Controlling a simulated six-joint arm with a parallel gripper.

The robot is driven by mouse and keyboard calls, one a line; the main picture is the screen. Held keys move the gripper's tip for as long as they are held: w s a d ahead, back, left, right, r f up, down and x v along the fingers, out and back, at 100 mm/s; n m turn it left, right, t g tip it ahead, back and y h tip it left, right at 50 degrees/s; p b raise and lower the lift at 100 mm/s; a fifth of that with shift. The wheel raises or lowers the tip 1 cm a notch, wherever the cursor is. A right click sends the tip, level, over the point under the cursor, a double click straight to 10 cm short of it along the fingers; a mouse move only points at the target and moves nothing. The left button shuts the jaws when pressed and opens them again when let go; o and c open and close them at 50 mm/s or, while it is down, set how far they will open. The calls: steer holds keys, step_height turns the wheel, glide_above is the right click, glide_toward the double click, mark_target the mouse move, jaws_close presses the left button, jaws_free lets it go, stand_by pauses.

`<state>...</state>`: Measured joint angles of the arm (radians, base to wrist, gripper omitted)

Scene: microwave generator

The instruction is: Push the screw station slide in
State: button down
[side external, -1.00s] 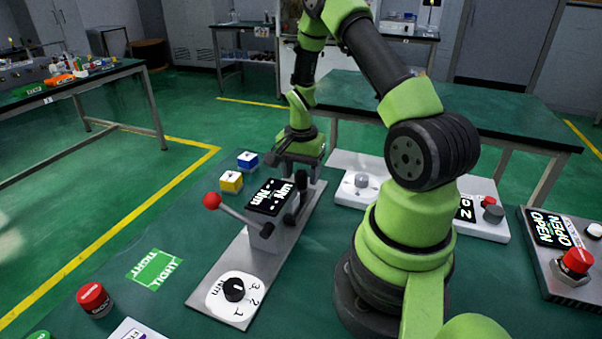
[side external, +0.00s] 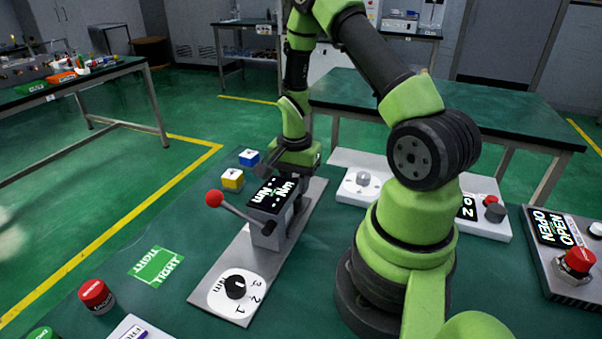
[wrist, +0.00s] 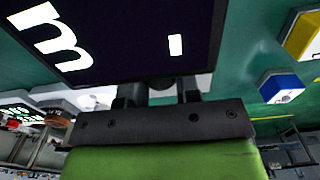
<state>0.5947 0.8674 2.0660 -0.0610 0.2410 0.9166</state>
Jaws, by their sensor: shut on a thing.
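The screw station (side external: 262,232) stands on a long grey plate, with a red-knobbed lever (side external: 214,199), a lit Nm display (side external: 272,194) and a numbered dial (side external: 235,287). My gripper (side external: 284,172) is low at the station's far end, just behind the display. In the wrist view, my gripper (wrist: 158,94) has its two dark fingers right under the display's edge, closed on a small dark part (wrist: 160,83) between them. This looks like the slide's handle, but it is mostly hidden by the display and fingers. In the side view the fingertips are largely hidden.
A yellow-and-white block (side external: 232,180) and a blue-and-white block (side external: 249,158) stand left of my gripper. A white panel with knobs (side external: 362,180) lies behind on the right. A green "TIGHT" mat (side external: 157,266) and a red button (side external: 96,295) are at the front left.

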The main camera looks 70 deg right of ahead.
steer(key=shift+a, duration=0.3)
steer(key=c, duration=0.8)
jaws_free()
step_height(320, 180, up, 10)
steer(key=s+a+r+n+t+y, duration=0.1)
steer(key=s+a+r+n+t, duration=0.2)
steer(key=a+r+n, duration=0.4)
steer(key=s+a+r+n+t+y, duration=0.1)
steer(key=s+a+r+n+t, duration=0.3)
steer(key=a+r+n, duration=0.3)
steer(key=s+a+r, duration=0.1)
steer(key=a+r, duration=0.2)
steer(key=shift+s+a, duration=0.35)
steer(key=shift+a, duration=0.05)
